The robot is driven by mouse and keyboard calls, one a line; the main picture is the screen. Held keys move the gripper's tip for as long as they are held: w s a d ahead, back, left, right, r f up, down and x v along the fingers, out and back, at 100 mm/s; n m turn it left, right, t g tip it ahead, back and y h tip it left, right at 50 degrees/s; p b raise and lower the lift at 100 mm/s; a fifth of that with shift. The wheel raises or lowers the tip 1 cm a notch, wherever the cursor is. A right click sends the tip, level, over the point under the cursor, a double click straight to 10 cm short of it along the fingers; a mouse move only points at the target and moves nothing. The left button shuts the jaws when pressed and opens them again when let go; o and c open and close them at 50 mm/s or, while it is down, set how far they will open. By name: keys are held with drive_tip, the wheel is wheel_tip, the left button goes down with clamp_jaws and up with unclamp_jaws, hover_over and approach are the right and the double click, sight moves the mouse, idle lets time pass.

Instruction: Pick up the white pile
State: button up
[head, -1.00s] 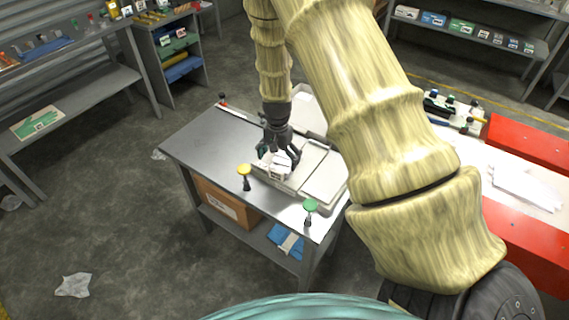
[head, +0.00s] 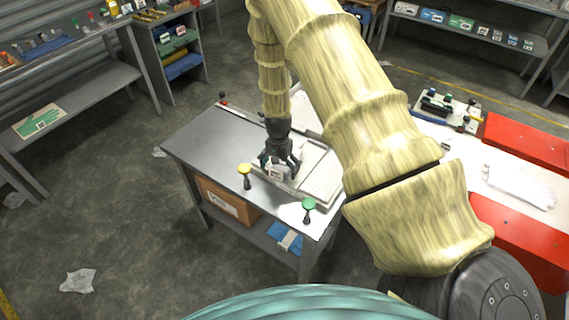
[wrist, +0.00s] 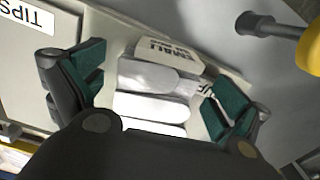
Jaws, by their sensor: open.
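The white pile (wrist: 150,105) lies between my fingers in the wrist view. It looks like several flat, rounded white pieces stacked in a light tray, beside a label reading "SMALL". My gripper (wrist: 155,90) is open, with a green-padded finger on each side of the pile and visible gaps between pads and pile. In the head view my gripper (head: 280,164) points down at the tray on the grey table, and the pile (head: 276,173) is mostly hidden behind the fingers.
A yellow-topped post (head: 244,170) and a green-topped post (head: 309,205) stand near the table's front edge. The tray (head: 322,177) extends right of my gripper. The table's left part (head: 205,140) is clear. A "TIPS" label (wrist: 27,14) shows in the wrist view.

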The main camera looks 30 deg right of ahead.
drive_tip(key=c, duration=1.3)
drive_tip(key=shift+a, duration=0.1)
drive_tip(key=shift+r, duration=0.15)
